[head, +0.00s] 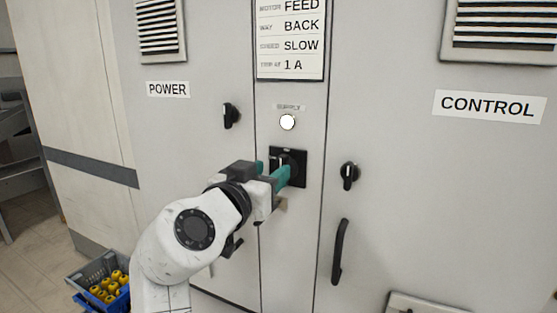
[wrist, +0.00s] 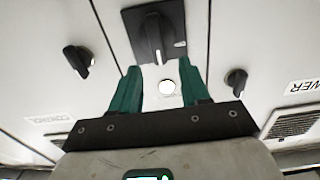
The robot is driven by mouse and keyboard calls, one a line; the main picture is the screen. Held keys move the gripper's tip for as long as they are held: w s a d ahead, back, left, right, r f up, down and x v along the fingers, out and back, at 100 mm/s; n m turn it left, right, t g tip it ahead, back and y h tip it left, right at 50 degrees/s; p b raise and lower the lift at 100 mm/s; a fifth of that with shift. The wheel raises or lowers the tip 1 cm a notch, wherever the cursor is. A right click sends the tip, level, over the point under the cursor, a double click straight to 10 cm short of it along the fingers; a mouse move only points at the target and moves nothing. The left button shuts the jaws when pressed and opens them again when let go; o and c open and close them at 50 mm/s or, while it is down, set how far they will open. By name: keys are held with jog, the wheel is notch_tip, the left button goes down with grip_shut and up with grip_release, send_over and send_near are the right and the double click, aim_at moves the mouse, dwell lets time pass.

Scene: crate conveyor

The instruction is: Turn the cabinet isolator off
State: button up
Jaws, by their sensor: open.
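The cabinet isolator (head: 301,172) is a black square plate with a black rotary knob, set in the narrow middle panel of the grey cabinet. In the wrist view the isolator (wrist: 175,15) is at the top, and its knob's grip bar runs roughly up and down the picture. A small white mark shows on the plate beside the knob. My gripper (head: 272,173) is in front of the isolator and partly hides it in the head view. Its teal fingers are apart with nothing between them. In the wrist view my gripper (wrist: 161,68) has its fingertips just below the knob.
A white round lamp (head: 287,122) labelled SUPPLY is above the isolator. Black rotary switches are on the left door (head: 230,115) and right door (head: 349,174). A black door handle (head: 340,252) sticks out at lower right. Crates (head: 88,270) with yellow items stand at lower left.

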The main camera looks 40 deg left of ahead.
aim_at(281, 164)
jog(key=shift+p+x, duration=0.35)
jog(key=shift+x, duration=1.85)
jog(key=shift+d, duration=0.1)
grip_shut()
